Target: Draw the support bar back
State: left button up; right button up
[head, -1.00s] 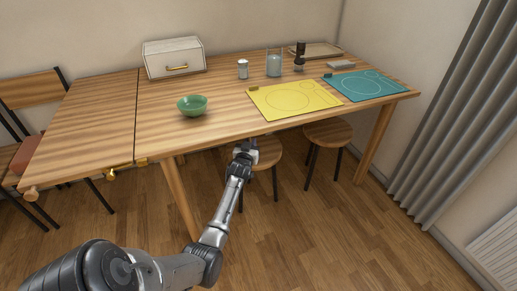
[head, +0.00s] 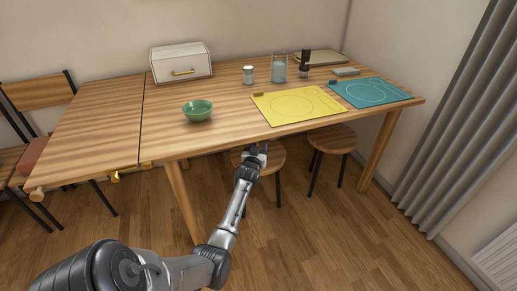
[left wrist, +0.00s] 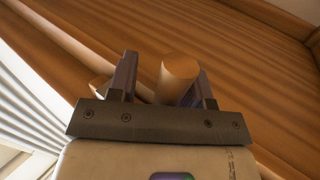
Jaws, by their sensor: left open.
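A wooden bar end with a round knob (head: 37,194) sticks out under the front corner of the table's left leaf (head: 85,130). My left gripper (head: 259,150) is in front of the table's front edge, well right of that knob, beside a stool. In the left wrist view my left gripper (left wrist: 158,80) is open, and a short round wooden piece (left wrist: 180,70) shows between its fingers. I cannot tell whether it touches the fingers or which part it belongs to. My right gripper is not in view.
A green bowl (head: 198,110), a yellow mat (head: 297,105) and a teal mat (head: 368,92) lie on the table. Two stools, left (head: 270,160) and right (head: 332,138), stand below. A table leg (head: 184,200) is left of my arm.

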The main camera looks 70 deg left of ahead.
pick_arm(q)
jog(key=shift+s, duration=0.1)
jog(key=p+v, duration=0.6)
jog(key=v, duration=0.7)
jog(key=shift+s+d+p, duration=0.15)
jog(key=shift+d+p, duration=0.15)
jog(key=shift+d, duration=0.05)
